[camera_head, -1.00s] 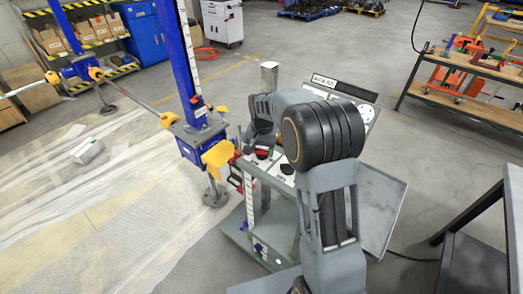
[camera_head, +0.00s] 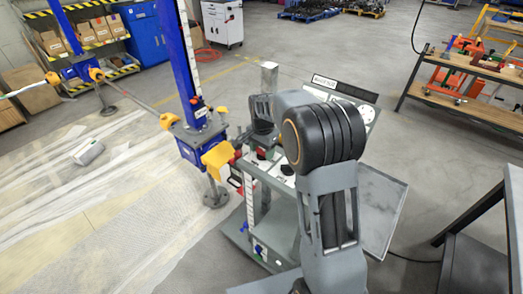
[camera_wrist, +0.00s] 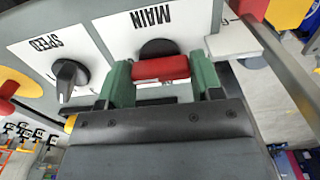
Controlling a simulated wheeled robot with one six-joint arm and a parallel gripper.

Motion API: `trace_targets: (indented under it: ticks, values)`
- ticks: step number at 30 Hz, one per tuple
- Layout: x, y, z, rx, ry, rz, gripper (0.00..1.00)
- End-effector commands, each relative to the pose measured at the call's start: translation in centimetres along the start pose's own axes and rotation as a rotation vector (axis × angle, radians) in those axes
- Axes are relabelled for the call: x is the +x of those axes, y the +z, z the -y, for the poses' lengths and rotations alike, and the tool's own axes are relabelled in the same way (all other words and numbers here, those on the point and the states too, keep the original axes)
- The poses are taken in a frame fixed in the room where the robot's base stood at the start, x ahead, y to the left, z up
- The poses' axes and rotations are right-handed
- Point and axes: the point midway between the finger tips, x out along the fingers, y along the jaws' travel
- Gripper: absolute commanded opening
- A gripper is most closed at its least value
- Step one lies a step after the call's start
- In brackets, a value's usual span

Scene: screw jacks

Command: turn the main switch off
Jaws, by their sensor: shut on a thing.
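The main switch shows in the wrist view as a red handle (camera_wrist: 160,68) on a round black base (camera_wrist: 157,47), beside the upside-down word MAIN on a white plate. My gripper (camera_wrist: 160,80) has its green fingertips on both ends of the red handle and is shut on it. The handle lies across the picture, nearly level. In the head view my gripper (camera_head: 264,145) is down at the left part of the control panel (camera_head: 284,171), and my fingers and arm hide most of the switch.
A black SPEED knob (camera_wrist: 70,75) sits left of the switch in the wrist view. A blue screw jack (camera_head: 190,148) with a yellow part (camera_head: 217,157) stands close left of the panel. A workbench (camera_head: 462,95) is at the right. Floor behind the panel is clear.

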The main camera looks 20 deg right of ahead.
Motion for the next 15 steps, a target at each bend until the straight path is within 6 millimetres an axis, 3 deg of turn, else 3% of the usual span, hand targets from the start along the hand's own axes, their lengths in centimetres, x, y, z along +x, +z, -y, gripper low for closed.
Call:
trace_targets:
  ticks: [8,9,15]
  values:
    - [-0.02,-0.08,-0.09,0.004,0.002,0.0,0.36]
    - [-0.02,-0.08,-0.09,0.004,0.002,0.0,0.6]
    - [-0.01,0.0,-0.02,0.002,0.001,0.0,0.8]
